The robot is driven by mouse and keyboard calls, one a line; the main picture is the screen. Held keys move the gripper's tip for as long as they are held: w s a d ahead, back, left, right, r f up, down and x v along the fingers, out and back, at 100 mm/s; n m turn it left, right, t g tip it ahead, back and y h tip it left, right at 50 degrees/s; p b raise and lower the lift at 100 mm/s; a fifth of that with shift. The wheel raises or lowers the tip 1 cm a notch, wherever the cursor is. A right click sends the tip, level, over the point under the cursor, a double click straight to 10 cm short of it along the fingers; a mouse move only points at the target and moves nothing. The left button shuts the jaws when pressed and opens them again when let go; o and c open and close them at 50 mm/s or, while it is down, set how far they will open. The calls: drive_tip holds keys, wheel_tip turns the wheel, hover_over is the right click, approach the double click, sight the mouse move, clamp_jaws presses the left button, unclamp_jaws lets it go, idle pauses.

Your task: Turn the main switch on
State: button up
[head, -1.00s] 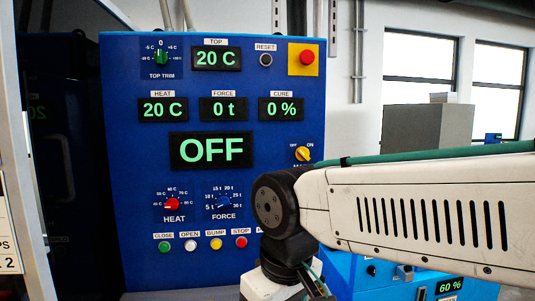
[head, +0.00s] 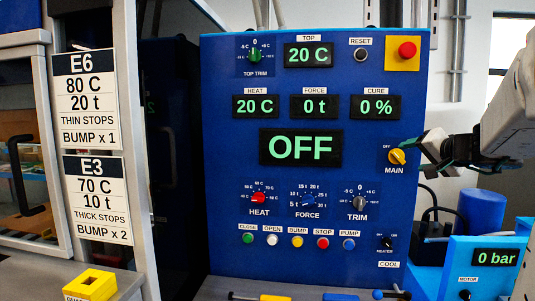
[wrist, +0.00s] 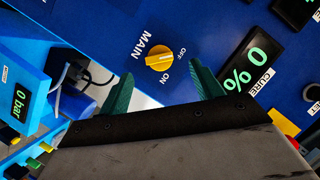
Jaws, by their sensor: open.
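The main switch (head: 397,157) is a yellow rotary knob on the blue panel, with MAIN below it and OFF at its upper left. In the wrist view the switch (wrist: 159,58) sits between OFF and ON labels, and its bar appears to point towards OFF. The large display (head: 301,148) reads OFF. My gripper (head: 432,152) is beside the switch, at its right in the head view. In the wrist view my gripper (wrist: 162,71) has its green fingers spread wide and empty, one on each side of the switch. It appears apart from the knob. The ON label is hidden in the head view.
A red emergency button (head: 406,50) on a yellow plate is above the switch. Heat (head: 258,198), force (head: 308,202) and trim (head: 359,203) knobs and a row of buttons are lower left. A blue unit reading 0 bar (head: 494,257) stands at the lower right.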

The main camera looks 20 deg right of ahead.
sight(399, 158)
drive_tip(key=x, duration=0.7)
drive_tip(key=shift+w+d, duration=0.2)
drive_tip(key=shift+d, duration=0.25)
drive_tip(key=shift+c, duration=0.3)
drive_tip(key=c, duration=0.9)
